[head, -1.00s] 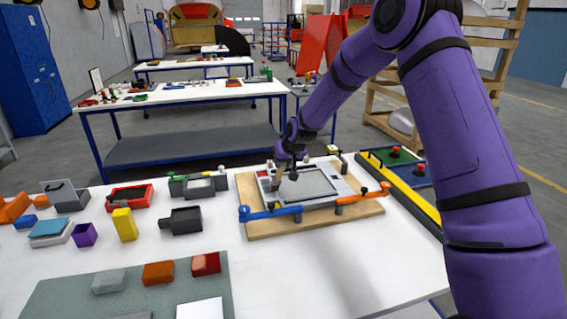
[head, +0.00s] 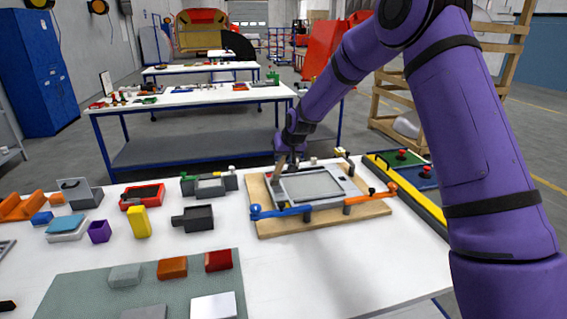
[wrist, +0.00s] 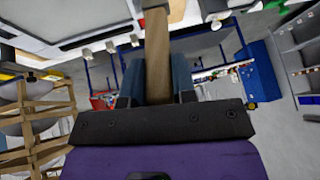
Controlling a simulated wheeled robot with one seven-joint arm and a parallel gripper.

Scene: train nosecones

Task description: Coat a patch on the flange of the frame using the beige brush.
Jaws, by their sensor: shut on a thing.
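The grey frame (head: 347,190) with a flat lighter panel inside it lies on a wooden board (head: 266,228). Blue and orange clamp arms stand along its near edge. My gripper (head: 291,156) is at the frame's far left corner, pointing down. It is shut on the beige brush (wrist: 157,55), whose wooden handle runs between the two fingers in the wrist view. In the head view the brush (head: 281,163) is a small tan piece below the gripper. Its tip is too small to tell whether it touches the flange. No coated patch can be made out.
A yellow-edged tray (head: 412,195) is right of the board. A yellow block (head: 138,222), a purple bin (head: 99,231) and a dark box (head: 195,218) stand left. A grey-green mat (head: 75,285) with several blocks lies in front. White table is bare right of the mat.

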